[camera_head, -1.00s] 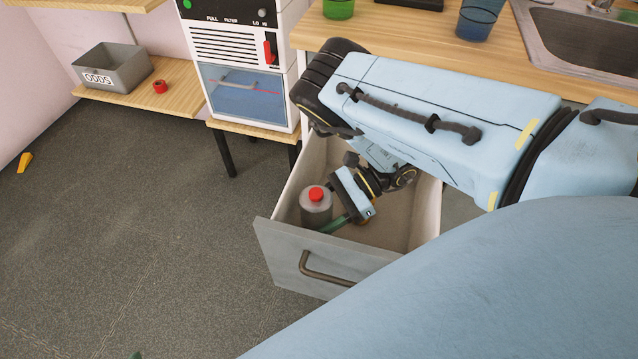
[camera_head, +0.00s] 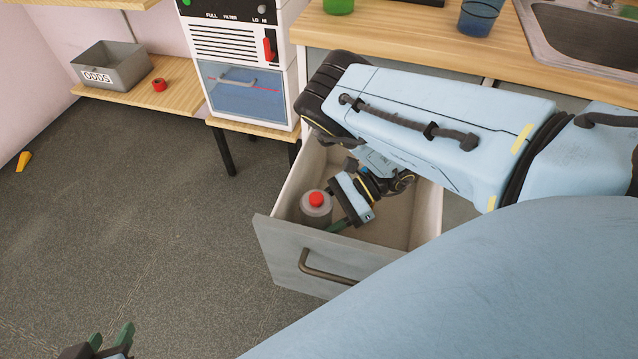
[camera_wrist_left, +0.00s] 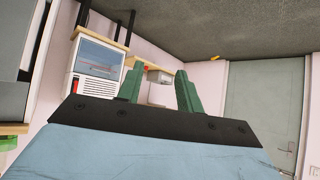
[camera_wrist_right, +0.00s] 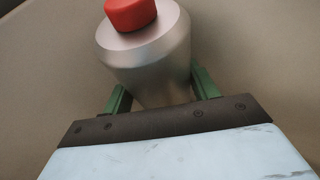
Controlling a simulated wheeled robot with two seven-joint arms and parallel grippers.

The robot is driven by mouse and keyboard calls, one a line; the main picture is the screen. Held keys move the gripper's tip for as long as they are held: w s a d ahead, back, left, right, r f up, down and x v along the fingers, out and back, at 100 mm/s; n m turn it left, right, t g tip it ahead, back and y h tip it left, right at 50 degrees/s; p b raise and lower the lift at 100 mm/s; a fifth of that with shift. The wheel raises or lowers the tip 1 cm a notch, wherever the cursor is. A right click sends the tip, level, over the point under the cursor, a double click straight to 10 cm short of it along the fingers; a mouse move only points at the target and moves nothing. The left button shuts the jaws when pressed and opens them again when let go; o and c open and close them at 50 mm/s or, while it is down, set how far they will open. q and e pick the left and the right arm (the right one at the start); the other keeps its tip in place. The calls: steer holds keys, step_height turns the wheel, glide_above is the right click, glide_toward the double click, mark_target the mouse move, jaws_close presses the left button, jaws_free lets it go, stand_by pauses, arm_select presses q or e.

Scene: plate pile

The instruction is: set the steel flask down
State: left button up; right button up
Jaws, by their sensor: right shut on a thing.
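The steel flask (camera_head: 316,213) has a red cap and is inside the open drawer (camera_head: 300,255), near its front left corner. My right gripper (camera_head: 340,212) reaches down into the drawer and is shut on the flask. In the right wrist view the silver flask (camera_wrist_right: 152,62) stands between the two green fingers (camera_wrist_right: 160,98), its red cap at the top. The flask's base is hidden, so I cannot tell whether it touches the drawer floor. My left gripper (camera_head: 108,342) is at the bottom left of the head view; its green fingers (camera_wrist_left: 160,88) are apart and empty.
The drawer's right side has bare floor. A wooden counter (camera_head: 420,45) with a blue cup (camera_head: 480,17) and a sink (camera_head: 585,40) lies above. A white machine (camera_head: 245,60) stands left of the drawer. A grey ODDS bin (camera_head: 112,66) and red roll (camera_head: 159,85) sit on a low shelf.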

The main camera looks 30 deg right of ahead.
steer(key=o, duration=1.4)
steer(key=shift+r, duration=0.1)
arm_select(q)
steer(key=s+a+f+g+y+p, duration=0.1)
steer(key=s+a+f+g+p, duration=0.1)
steer(key=s+g, duration=0.4)
steer(key=shift+s+a+f+y+p, duration=0.3)
steer(key=shift+s+a+f, duration=0.55)
steer(key=shift+s+f, duration=0.45)
arm_select(e)
steer(key=r+v, duration=0.1)
steer(key=v, duration=0.7)
steer(key=shift+a, duration=0.2)
arm_select(q)
steer(key=shift+w, duration=0.15)
arm_select(e)
steer(key=shift+f, duration=0.1)
